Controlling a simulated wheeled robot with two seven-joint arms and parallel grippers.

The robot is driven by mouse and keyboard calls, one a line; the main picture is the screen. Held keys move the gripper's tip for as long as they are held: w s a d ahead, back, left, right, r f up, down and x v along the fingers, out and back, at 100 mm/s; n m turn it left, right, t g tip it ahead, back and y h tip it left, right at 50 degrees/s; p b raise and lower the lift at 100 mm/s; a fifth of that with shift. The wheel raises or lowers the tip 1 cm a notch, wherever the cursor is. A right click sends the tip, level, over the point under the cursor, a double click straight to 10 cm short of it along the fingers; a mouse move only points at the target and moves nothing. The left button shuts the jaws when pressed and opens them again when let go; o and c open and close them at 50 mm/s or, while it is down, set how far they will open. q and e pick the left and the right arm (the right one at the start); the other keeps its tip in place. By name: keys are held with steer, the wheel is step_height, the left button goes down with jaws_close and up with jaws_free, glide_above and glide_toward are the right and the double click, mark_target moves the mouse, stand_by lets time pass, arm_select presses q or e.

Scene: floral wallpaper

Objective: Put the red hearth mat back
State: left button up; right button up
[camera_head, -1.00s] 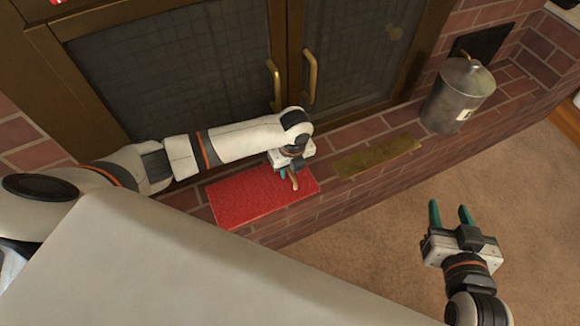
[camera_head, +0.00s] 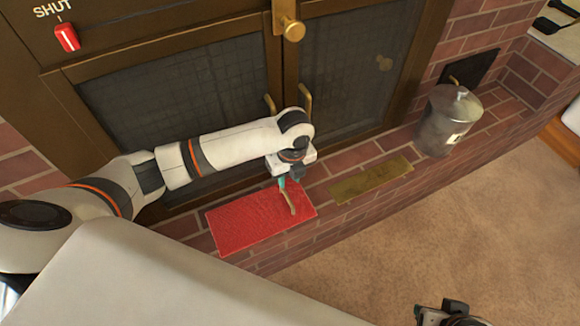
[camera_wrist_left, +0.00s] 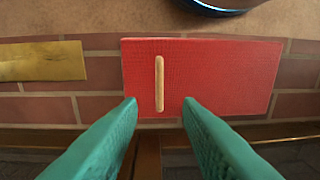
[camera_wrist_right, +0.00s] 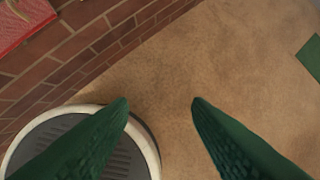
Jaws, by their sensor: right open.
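The red hearth mat (camera_head: 245,226) lies flat on the brick hearth in front of the left glass door. A tan bar-like handle (camera_head: 292,207) is on it, towards its right end. My left gripper (camera_head: 286,184) is over the mat's back edge by this bar. In the left wrist view the mat (camera_wrist_left: 225,75) fills the middle, and the bar (camera_wrist_left: 159,84) shows ahead, between the lines of my parted fingers (camera_wrist_left: 160,103). My right gripper (camera_wrist_right: 160,103) is open and empty above the carpet. It is mostly cut off at the head view's bottom edge.
A brass-coloured plate (camera_head: 372,180) lies on the hearth right of the mat. A lidded metal bucket (camera_head: 447,125) stands further right. Door handles (camera_head: 305,103) rise behind my left gripper. A red lever (camera_head: 67,37) marked SHUT is at upper left. The carpet (camera_head: 400,245) is open.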

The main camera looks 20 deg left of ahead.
arm_select(q)
steer(key=s+d+r+n+t+h, duration=0.1)
steer(key=s+d+n+t+h, duration=0.15)
steer(key=s+d+n, duration=0.65)
steer(key=s+a+r+n+t+y, duration=0.1)
steer(key=s+a+r+n, duration=0.1)
steer(key=s+a+n, duration=0.9)
steer(key=s+n, duration=0.1)
steer(key=n, duration=0.3)
steer(key=shift+r, duration=0.3)
arm_select(e)
steer(key=shift+s+d+r+g, duration=0.1)
steer(key=shift+s+d+g, duration=0.1)
steer(key=shift+s+g, duration=0.45)
arm_select(q)
steer(key=shift+d+y+p, duration=0.1)
steer(key=shift+y+p, duration=0.15)
steer(key=shift+p, duration=0.1)
